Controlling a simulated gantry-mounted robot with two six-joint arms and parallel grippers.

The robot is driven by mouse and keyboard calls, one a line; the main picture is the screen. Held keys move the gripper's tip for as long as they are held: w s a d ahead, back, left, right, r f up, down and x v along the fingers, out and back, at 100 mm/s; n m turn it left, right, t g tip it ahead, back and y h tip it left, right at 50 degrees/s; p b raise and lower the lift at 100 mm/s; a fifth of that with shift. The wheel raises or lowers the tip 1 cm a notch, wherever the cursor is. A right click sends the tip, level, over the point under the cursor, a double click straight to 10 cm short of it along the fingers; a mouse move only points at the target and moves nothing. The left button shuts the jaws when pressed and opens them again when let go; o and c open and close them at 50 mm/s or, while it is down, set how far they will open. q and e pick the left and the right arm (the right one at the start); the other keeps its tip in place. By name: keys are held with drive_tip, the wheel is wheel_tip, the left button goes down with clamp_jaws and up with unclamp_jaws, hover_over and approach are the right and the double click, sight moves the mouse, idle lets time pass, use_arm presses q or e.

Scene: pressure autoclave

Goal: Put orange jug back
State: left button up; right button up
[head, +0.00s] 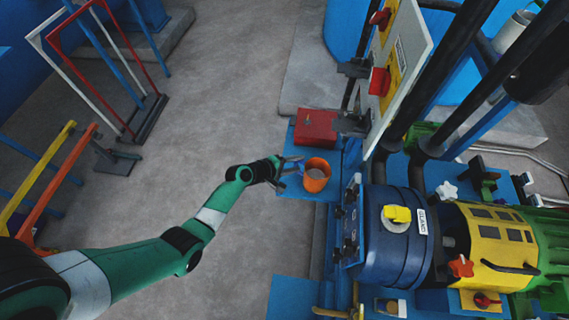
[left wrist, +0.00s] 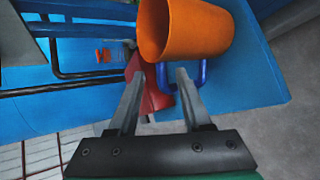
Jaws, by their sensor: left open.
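The orange jug (head: 316,175) stands on a blue ledge (head: 295,190) beside the machine, open at the top. In the left wrist view the jug (left wrist: 185,30) appears at the top, with its blue handle (left wrist: 203,74) facing my gripper. My left gripper (head: 287,169) reaches in from the left and is at the jug's handle side. In the left wrist view its two fingers (left wrist: 160,76) are apart, with part of the handle showing between and behind them. Whether they touch it cannot be told. My right gripper is not in view.
A red box (head: 316,127) sits on the ledge just behind the jug. A control panel (head: 395,75) with red knobs and the blue vessel (head: 395,245) stand to the right. Coloured frames (head: 105,65) stand at the left. The grey floor between is clear.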

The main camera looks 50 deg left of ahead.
use_arm(q)
drive_tip(key=p+v, duration=0.4)
drive_tip(key=v, duration=0.6)
drive_tip(key=shift+s+r, duration=0.2)
drive_tip(key=shift+s, duration=0.15)
drive_tip(key=w+r+m+t, duration=0.2)
drive_tip(key=w+r+m, duration=0.25)
drive_tip(key=r, duration=0.55)
drive_tip(key=w+r+m+t, duration=0.1)
drive_tip(key=w+r+m, duration=0.2)
drive_tip(key=w+r, duration=0.45)
drive_tip(key=w+d+r+m+t, duration=0.1)
drive_tip(key=d+r+m+t, duration=0.15)
drive_tip(key=r, duration=0.75)
drive_tip(key=w+d+r+m+t, duration=0.1)
drive_tip(key=d+r+m+t, duration=0.2)
drive_tip(key=r, duration=0.7)
drive_tip(key=s+d+r+m+t, duration=0.2)
drive_tip(key=s+r, duration=0.3)
drive_tip(key=r, duration=0.5)
drive_tip(key=s+d+r+m+t, duration=0.3)
drive_tip(key=s+d+r, duration=0.1)
drive_tip(key=r, duration=0.6)
drive_tip(key=s+d+r+m+t+h, duration=0.1)
drive_tip(key=s+d+r, duration=0.4)
drive_tip(key=r, duration=0.5)
drive_tip(key=shift+s+m+t, duration=0.35)
drive_tip(key=shift+m+t, duration=0.3)
drive_tip(key=shift+m, duration=0.25)
